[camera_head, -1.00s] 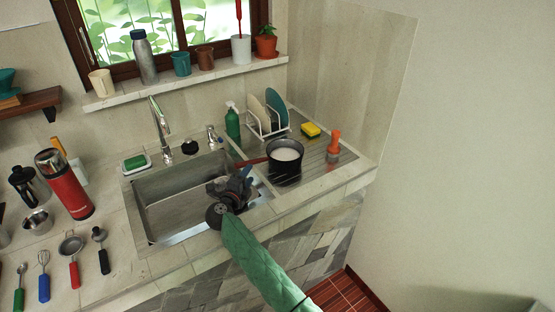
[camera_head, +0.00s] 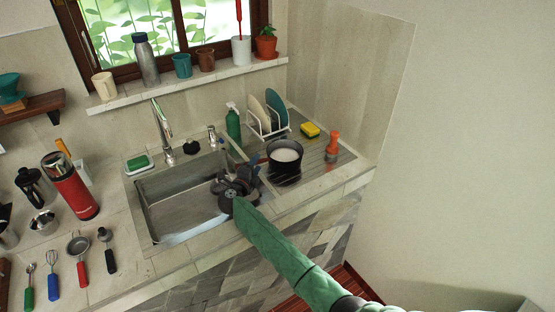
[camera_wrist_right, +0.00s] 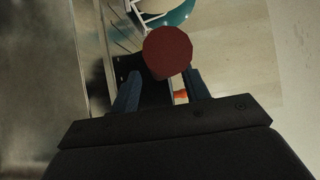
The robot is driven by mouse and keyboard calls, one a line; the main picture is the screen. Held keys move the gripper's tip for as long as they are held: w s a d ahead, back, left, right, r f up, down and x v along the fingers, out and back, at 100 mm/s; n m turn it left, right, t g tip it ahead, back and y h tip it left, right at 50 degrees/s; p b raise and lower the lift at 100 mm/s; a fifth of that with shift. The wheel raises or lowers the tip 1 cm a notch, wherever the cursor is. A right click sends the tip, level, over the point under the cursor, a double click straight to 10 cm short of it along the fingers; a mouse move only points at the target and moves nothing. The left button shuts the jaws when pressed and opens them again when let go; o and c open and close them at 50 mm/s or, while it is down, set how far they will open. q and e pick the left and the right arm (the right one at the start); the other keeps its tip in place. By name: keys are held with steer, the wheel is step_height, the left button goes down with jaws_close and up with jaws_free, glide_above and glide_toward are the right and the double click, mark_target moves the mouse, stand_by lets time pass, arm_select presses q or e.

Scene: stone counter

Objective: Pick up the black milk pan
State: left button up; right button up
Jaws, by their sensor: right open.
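The black milk pan (camera_head: 284,168) stands on the ribbed drainboard right of the sink, with a pale interior. Its dark red handle points toward my right gripper (camera_head: 245,178) and is mostly hidden in the head view. In the right wrist view the handle's round end (camera_wrist_right: 167,52) shows end-on, just beyond and between the blue fingers of my right gripper (camera_wrist_right: 162,88). These fingers are open and apart, with nothing visibly clamped. The right arm reaches in from the lower right over the sink's right edge. My left gripper is out of view.
The steel sink (camera_head: 180,205) lies left of the pan. A dish rack (camera_head: 263,130), green bottle (camera_head: 233,123), yellow sponge (camera_head: 310,130) and orange-topped brush (camera_head: 332,147) stand around the pan. The tap (camera_head: 163,130) rises behind the sink.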

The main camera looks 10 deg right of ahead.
jaws_close()
steer(key=shift+w+r, duration=0.1)
steer(key=shift+r, duration=0.05)
stand_by(1.2)
